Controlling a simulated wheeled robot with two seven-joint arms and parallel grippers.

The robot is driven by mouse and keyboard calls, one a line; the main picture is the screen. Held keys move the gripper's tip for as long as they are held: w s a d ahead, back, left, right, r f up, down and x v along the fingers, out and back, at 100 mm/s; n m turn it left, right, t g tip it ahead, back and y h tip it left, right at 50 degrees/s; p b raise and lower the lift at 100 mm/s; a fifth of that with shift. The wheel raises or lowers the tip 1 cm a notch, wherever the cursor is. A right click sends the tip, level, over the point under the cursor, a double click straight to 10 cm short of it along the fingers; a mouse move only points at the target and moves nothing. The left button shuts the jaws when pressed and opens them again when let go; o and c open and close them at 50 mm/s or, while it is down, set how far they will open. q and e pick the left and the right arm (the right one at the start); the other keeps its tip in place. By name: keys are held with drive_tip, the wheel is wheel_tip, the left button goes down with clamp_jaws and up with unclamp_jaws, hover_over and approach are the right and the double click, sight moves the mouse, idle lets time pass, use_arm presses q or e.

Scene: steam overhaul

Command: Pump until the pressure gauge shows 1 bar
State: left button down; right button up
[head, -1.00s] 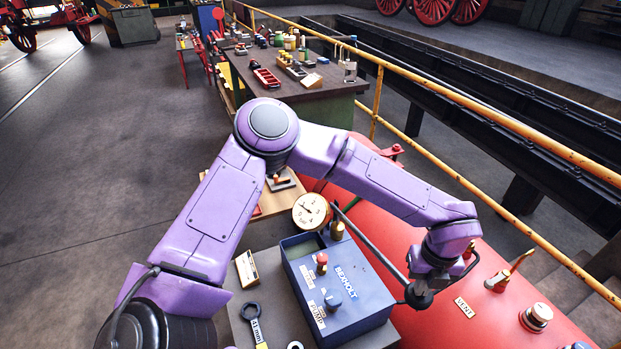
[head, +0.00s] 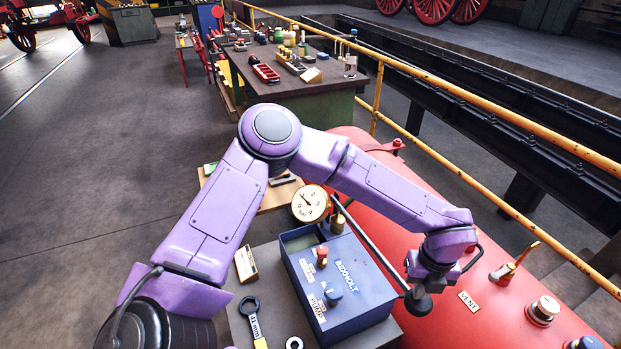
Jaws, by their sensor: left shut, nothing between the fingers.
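The blue hand pump (head: 368,302), marked BEXHOLT and PUMP, has an open-topped tank and stands on a grey bench beside a red boiler. Its long dark lever (head: 368,240) slopes down to the right and ends in a black knob (head: 418,302). The round white pressure gauge (head: 309,203) stands behind the pump; its needle is too small to read surely. A red-topped valve (head: 321,257) and a blue knob (head: 333,292) sit on the pump. My left gripper (head: 414,288) is shut and empty, pointing down right at the lever's knob; exact contact is hidden. My right gripper is out of view.
The red boiler (head: 480,320) carries a VENT plate (head: 468,301), a brass lever valve (head: 507,269) and a capped fitting (head: 542,310). A spanner (head: 251,315) lies left of the pump. A yellow railing (head: 470,180) runs along the right.

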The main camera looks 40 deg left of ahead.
use_arm(q)
drive_tip(key=shift+a+f+b, duration=0.2)
drive_tip(key=shift+f+b, duration=0.55)
drive_tip(key=shift+f, duration=0.6)
wheel_tip(320, 180, up, 11)
drive_tip(key=p, duration=0.8)
drive_tip(key=shift+w+f, duration=0.15)
drive_tip(key=shift+f, duration=0.05)
wheel_tip(320, 180, up, 5)
drive_tip(key=p, duration=0.4)
